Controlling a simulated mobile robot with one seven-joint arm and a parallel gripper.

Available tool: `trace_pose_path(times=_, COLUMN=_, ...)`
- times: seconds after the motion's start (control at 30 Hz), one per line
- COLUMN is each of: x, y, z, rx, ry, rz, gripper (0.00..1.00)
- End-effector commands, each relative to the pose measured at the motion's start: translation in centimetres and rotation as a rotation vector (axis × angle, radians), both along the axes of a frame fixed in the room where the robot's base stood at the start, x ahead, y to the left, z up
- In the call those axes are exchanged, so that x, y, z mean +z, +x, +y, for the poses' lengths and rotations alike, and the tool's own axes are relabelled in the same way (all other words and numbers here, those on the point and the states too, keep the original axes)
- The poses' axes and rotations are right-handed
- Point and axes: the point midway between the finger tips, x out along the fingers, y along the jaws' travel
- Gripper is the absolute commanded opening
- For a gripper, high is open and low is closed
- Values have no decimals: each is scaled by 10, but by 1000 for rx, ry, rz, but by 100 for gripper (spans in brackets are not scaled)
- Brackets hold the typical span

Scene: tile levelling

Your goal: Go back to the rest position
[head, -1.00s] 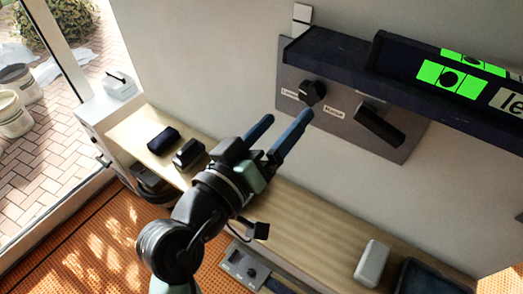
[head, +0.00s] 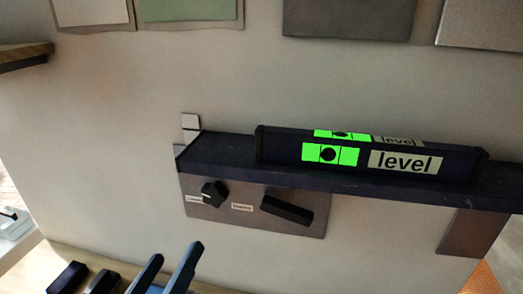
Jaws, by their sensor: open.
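My gripper (head: 172,262) shows at the bottom left of the head view, with only its two blue fingers in the picture. The fingers are apart and nothing is between them. They sit below and left of the grey control panel (head: 258,221), apart from its black knob (head: 214,193) and black lever handle (head: 287,207). A dark level (head: 468,163) rests on the dark ledge (head: 225,157) above the panel. Its green window (head: 345,155) shows a black dot near the middle, next to a "level" label (head: 405,162). The rest of my arm is out of view.
Tile samples (head: 350,18) hang along the top of the wall. Dark blocks (head: 67,277) lie on the wooden bench (head: 40,257) at the bottom left. A wooden shelf (head: 25,54) juts in at the upper left. The wall left of the panel is clear.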

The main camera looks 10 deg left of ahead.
Motion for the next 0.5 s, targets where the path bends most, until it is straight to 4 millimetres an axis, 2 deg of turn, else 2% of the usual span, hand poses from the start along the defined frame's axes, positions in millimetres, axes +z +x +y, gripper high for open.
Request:
trace_pose_path(times=0.07, x=10, y=10, z=-6, rx=-1, ry=36, rz=-23, gripper=84)
trace_pose_path(times=0.17, x=40, y=32, z=-21, rx=15, ry=132, rz=-91, gripper=84)
trace_pose_path(times=0.27, x=92, y=54, z=-48, rx=46, ry=260, rz=-213, gripper=84)
trace_pose_path(times=0.33, x=135, y=62, z=-73, rx=79, ry=343, rz=-324, gripper=84)
trace_pose_path(times=0.4, x=177, y=60, z=-99, rx=115, ry=412, rz=-441, gripper=84)
trace_pose_path(times=0.5, x=229, y=46, z=-130, rx=171, ry=479, rz=-593, gripper=84)
